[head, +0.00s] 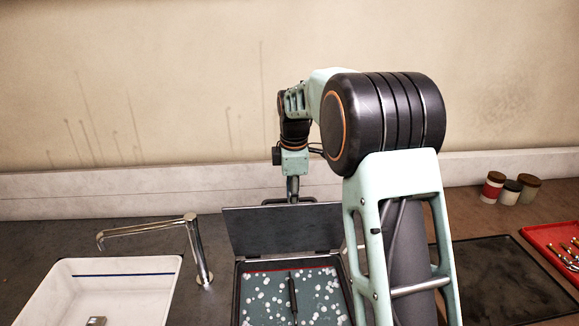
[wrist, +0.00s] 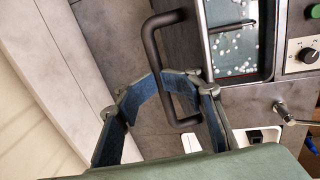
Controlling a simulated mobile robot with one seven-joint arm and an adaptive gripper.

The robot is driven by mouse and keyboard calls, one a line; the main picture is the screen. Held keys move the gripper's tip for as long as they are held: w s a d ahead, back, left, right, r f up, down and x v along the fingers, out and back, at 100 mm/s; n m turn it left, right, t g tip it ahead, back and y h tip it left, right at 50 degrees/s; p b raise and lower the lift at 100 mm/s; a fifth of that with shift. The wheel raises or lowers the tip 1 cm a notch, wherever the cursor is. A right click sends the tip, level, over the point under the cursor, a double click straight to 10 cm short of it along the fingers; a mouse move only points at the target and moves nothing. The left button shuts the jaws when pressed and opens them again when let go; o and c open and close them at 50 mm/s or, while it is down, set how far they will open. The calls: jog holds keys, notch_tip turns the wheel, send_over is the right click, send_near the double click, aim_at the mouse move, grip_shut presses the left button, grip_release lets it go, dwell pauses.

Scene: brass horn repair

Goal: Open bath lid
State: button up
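The bath (head: 238,290) is a dark-framed tank of green liquid dotted with white floating bits. Its grey lid (head: 283,228) stands up steeply at the back, so the bath is uncovered. In the wrist view the lid (wrist: 203,45) shows nearly edge-on. Its dark bar handle (wrist: 153,45) sticks out from the lid's outer face. My gripper (wrist: 160,80) has its blue-padded fingers curved in, with the tips meeting at the handle bar. In the head view my gripper (head: 293,188) is at the handle behind the lid's top edge, small and partly hidden.
A white sink (head: 75,310) with a chrome tap (head: 195,250) stands left of the bath. To the right lie a dark mat (head: 500,285), a red tray (head: 550,245) and several jars (head: 508,192). The wall (head: 150,90) is close behind. A control panel (wrist: 300,55) adjoins the bath.

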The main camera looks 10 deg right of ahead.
jog(key=w+r, duration=0.6)
jog(key=w, duration=0.2)
jog(key=shift+w+d, duration=0.15)
jog(key=shift+w, duration=0.05)
dwell(0.6)
dwell(0.4)
notch_tip(320, 180, up, 8)
jog(key=s, duration=0.1)
jog(key=shift+s+f, duration=0.25)
